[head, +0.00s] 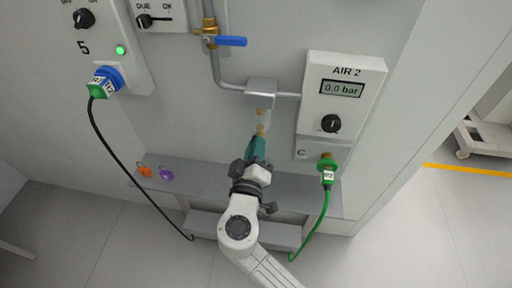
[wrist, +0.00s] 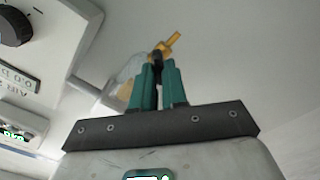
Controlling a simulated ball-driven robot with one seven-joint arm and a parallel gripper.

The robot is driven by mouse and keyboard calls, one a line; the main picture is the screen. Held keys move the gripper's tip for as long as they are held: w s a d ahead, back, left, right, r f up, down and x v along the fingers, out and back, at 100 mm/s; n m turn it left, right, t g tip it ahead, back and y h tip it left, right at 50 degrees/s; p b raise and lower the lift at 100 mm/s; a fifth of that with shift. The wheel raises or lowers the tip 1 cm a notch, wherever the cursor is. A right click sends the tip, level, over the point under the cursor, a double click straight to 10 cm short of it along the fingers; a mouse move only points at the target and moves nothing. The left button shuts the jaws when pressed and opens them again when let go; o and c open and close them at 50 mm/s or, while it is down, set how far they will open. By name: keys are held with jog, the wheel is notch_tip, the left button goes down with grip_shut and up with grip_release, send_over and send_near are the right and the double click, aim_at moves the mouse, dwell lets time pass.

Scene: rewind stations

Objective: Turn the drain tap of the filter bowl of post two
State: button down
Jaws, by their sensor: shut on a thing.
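The filter bowl (head: 262,117) hangs translucent under a grey filter head (head: 262,92) on the pipe left of the AIR 2 panel. Its brass drain tap (head: 261,130) is at the bottom. My gripper (head: 258,140) reaches up to the tap from below with teal fingers. In the wrist view my gripper (wrist: 158,68) is shut on the tap, whose brass end (wrist: 172,42) sticks out past the fingertips, slanting up right. A dark piece shows between the fingertips. The bowl (wrist: 126,72) is partly hidden behind the fingers, so the tap's exact angle is hard to tell.
The AIR 2 panel (head: 342,92) reads 0.0 bar. A green hose (head: 323,215) hangs below it. A blue-handled valve (head: 230,41) is above. A grey ledge (head: 200,182) carries orange (head: 145,171) and purple (head: 166,174) padlocks. A black cable (head: 125,168) hangs left.

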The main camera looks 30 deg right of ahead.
jog(key=shift+a+f+n+p, duration=0.1)
jog(key=shift+n+p, duration=0.95)
jog(key=shift+n, duration=2.75)
jog(key=c, duration=1.2)
grip_release()
jog(key=shift+o, duration=0.2)
jog(key=v, duration=1)
jog(key=shift+s+a+b, duration=0.25)
jog(key=shift+s+b, duration=0.05)
jog(key=shift+b, duration=0.05)
